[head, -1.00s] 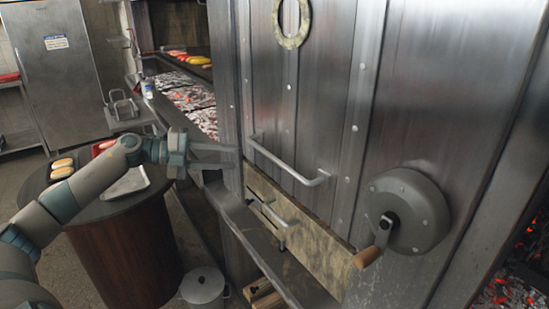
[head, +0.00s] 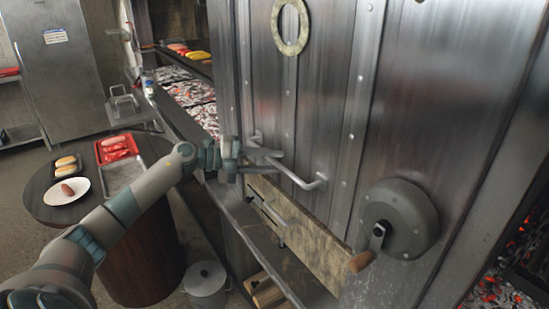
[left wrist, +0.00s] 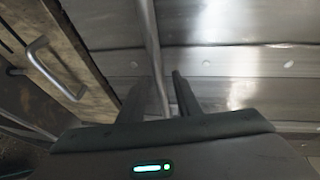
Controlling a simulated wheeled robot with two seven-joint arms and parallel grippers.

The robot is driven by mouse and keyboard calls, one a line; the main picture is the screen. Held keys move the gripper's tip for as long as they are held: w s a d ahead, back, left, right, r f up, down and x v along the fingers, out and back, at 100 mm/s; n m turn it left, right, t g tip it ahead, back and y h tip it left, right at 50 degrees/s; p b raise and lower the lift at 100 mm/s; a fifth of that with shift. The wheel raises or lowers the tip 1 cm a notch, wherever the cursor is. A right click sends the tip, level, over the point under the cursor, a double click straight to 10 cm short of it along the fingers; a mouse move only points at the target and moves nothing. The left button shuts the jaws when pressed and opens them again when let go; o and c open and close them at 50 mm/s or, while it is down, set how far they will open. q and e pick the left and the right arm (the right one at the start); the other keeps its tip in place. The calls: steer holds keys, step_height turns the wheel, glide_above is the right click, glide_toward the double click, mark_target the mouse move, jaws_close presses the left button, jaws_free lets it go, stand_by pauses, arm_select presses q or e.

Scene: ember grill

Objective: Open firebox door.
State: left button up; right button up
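The firebox door (head: 325,75) is a tall riveted steel panel and looks shut. Its long bar handle (head: 300,179) slants down to the right across the lower part of the panel. My left gripper (head: 280,161) is at the upper left part of this handle. In the left wrist view, its two dark fingers (left wrist: 158,88) stand apart with the handle bar (left wrist: 151,45) running between them. A gap shows beside the bar, so the fingers are not closed on it. My right gripper is out of view.
A drawer front (head: 315,240) with a smaller handle (head: 270,213) sits just below. A round grey housing with a wooden-knobbed crank (head: 400,218) is at right. A round table (head: 50,210) with food stands at left. A lidded pot (head: 205,280) is on the floor.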

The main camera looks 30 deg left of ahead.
arm_select(q)
steer(key=shift+w+d+f, duration=0.1)
steer(key=shift+w+d, duration=0.3)
steer(key=shift+c, duration=0.7)
